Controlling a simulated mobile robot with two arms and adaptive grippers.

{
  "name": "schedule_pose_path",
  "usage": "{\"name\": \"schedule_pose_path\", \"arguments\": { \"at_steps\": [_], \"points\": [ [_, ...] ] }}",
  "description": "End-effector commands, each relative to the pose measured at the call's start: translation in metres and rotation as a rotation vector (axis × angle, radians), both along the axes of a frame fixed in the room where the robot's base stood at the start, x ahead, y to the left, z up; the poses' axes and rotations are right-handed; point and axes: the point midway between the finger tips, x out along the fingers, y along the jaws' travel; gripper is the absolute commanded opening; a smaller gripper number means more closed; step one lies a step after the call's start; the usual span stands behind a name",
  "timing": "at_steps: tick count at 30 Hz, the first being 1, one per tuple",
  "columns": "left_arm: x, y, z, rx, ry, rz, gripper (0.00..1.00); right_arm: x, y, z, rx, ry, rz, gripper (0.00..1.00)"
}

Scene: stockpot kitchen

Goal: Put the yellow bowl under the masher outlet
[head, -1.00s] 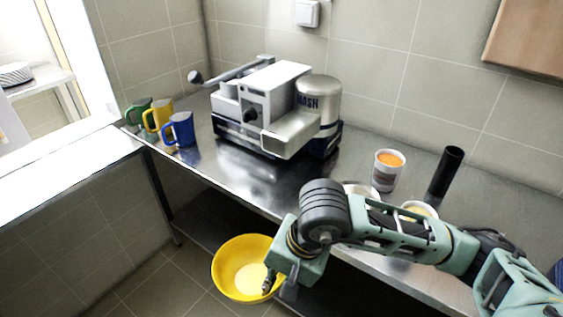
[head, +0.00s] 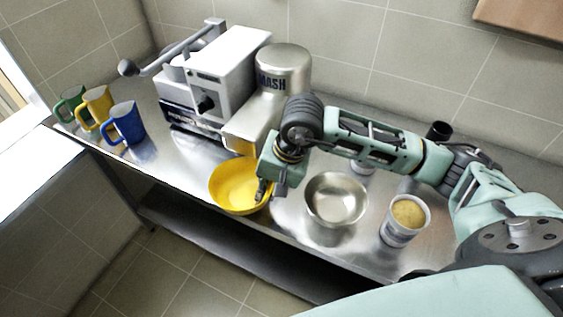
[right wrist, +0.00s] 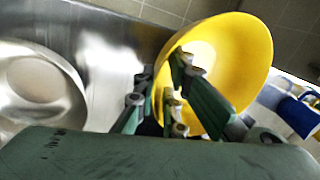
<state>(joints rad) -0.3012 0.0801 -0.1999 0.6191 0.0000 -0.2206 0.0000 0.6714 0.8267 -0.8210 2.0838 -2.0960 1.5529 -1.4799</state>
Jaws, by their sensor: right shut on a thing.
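The yellow bowl (head: 228,199) is at the counter's front edge, just in front of and below the spout (head: 243,137) of the grey masher (head: 212,75) with the "MASH" canister (head: 283,75). My right gripper (head: 265,190) is shut on the bowl's right rim. In the right wrist view the fingers (right wrist: 165,92) straddle the wall of the yellow bowl (right wrist: 250,55), which looks tilted there. I cannot tell whether the bowl touches the counter. The gripper and wrist hide part of its right side. My left gripper is not in view.
A steel bowl (head: 337,203) stands right of the yellow bowl, with a filled tub (head: 404,222) further right. A black cylinder (head: 438,130) is behind my arm. Green (head: 70,103), yellow (head: 97,104) and blue (head: 126,123) mugs stand left of the masher.

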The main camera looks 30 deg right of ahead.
Motion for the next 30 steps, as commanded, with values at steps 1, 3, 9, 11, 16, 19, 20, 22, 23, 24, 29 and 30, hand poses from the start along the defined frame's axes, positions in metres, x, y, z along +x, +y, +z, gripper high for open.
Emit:
{"name": "schedule_pose_path", "arguments": {
  "at_steps": [1, 3, 9, 11, 16, 19, 20, 22, 23, 24, 29, 30],
  "points": [
    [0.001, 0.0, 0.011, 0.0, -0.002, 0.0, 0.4, 0.009, -0.012, 0.005, -0.001, 0.002, -0.008, 0.0],
    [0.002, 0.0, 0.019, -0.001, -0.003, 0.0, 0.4, 0.021, -0.027, 0.005, -0.001, 0.003, -0.009, 0.0],
    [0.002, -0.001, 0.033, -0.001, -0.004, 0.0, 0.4, 0.046, -0.058, 0.004, 0.002, 0.001, -0.004, 0.0],
    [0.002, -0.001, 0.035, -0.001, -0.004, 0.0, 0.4, 0.05, -0.063, 0.003, 0.002, 0.001, -0.002, 0.0],
    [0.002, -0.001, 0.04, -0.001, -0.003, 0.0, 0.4, 0.059, -0.074, 0.003, 0.002, -0.001, -0.003, 0.0],
    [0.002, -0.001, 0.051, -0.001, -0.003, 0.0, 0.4, 0.057, -0.074, -0.011, 0.003, 0.005, 0.0, 0.0],
    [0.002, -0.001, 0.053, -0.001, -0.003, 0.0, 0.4, 0.057, -0.074, -0.016, 0.004, 0.006, 0.001, 0.0],
    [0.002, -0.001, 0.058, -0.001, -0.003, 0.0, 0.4, 0.058, -0.074, -0.025, 0.003, 0.003, -0.001, 0.0],
    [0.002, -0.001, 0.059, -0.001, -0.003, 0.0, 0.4, 0.058, -0.074, -0.028, 0.003, 0.002, 0.0, 0.0],
    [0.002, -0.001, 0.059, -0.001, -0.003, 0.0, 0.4, 0.059, -0.074, -0.031, 0.002, 0.001, 0.001, 0.0],
    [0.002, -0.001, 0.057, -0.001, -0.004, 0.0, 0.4, 0.059, -0.074, -0.035, 0.001, -0.002, 0.002, 0.0],
    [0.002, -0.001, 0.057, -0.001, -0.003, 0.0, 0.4, 0.059, -0.074, -0.035, 0.001, -0.002, 0.001, 0.0]
  ]
}}
